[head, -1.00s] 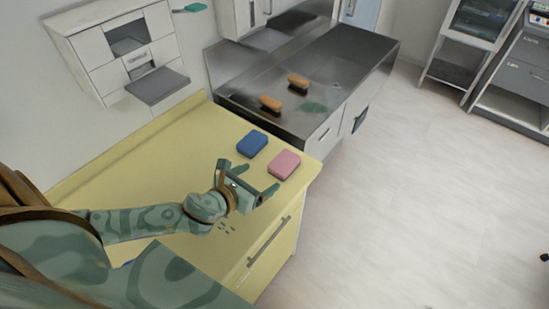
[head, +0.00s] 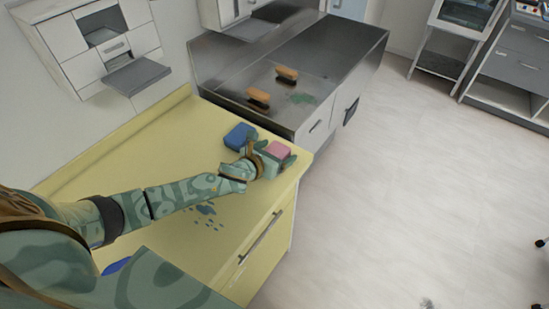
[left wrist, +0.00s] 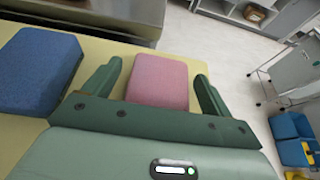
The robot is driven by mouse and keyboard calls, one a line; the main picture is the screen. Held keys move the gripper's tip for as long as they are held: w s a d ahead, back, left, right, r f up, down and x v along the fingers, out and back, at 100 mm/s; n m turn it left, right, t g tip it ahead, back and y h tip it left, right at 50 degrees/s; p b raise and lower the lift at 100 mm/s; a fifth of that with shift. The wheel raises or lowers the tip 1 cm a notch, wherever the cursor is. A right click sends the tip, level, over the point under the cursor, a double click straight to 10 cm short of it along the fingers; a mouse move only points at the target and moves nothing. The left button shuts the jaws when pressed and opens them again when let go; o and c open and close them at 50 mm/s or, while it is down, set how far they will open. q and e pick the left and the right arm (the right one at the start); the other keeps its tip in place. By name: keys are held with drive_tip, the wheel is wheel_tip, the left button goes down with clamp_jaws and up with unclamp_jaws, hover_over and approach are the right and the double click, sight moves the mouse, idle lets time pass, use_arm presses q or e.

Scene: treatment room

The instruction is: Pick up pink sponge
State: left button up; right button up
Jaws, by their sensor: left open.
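The pink sponge (head: 277,149) lies on the yellow counter near its right end. In the left wrist view the pink sponge (left wrist: 158,82) sits between the two fingers of my left gripper (left wrist: 156,88). My left gripper (head: 271,153) is open around the sponge, with a small gap visible on each side in the wrist view. In the head view the gripper hides the lower part of the sponge. My right gripper is not in view.
A blue sponge (head: 240,136) lies just left of the pink one, close to the left finger; it also shows in the wrist view (left wrist: 38,72). The yellow counter (head: 150,150) bears blue-green spots. Two brushes (head: 287,73) lie on the steel sink unit (head: 340,50) behind.

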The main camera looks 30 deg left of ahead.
use_arm(q)
drive_tip(key=shift+s+r, duration=0.1)
drive_tip(key=shift+c, duration=0.7)
drive_tip(key=c, duration=0.9)
